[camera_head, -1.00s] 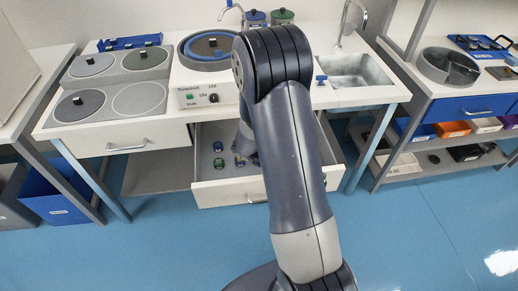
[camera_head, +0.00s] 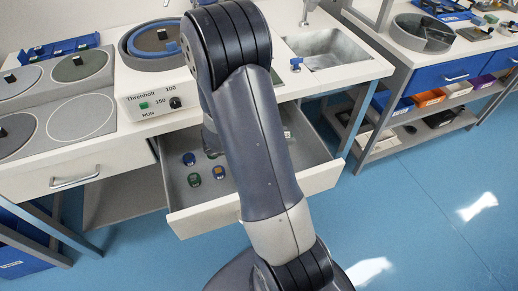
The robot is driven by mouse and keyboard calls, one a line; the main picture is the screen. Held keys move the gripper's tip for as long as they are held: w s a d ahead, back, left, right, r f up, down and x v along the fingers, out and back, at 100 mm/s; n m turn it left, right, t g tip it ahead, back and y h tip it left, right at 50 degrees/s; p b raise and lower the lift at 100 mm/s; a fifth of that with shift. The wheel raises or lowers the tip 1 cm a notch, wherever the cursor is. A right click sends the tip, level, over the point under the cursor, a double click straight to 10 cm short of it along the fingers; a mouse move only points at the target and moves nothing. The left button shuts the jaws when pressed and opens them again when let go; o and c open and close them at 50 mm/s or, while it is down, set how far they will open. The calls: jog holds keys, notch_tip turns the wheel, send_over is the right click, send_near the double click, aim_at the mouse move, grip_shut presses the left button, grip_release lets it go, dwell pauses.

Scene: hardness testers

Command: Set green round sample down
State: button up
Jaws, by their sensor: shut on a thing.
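An open drawer (camera_head: 205,218) under the bench holds several small round samples. Something green shows partly beside my arm, farther back in the drawer. My arm covers the middle of the drawer. My gripper is hidden behind my arm, so its fingers and anything between them do not show.
A grinder with a control panel (camera_head: 152,104) stands above the drawer. Several round plates (camera_head: 83,66) are at left, and a sink (camera_head: 330,47) is at right. A shelf bench (camera_head: 442,92) stands farther right. Blue floor (camera_head: 420,190) is open at right front.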

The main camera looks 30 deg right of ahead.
notch_tip(320, 180, down, 7)
jog(key=shift+f+b, duration=0.2)
jog(key=shift+b, duration=0.5)
jog(key=shift+f, duration=0.1)
jog(key=o, duration=1.1)
jog(key=shift+r, duration=0.25)
jog(key=p+v, duration=0.1)
jog(key=v, duration=1.1)
jog(key=shift+s+p, duration=0.1)
jog(key=shift+p, duration=0.2)
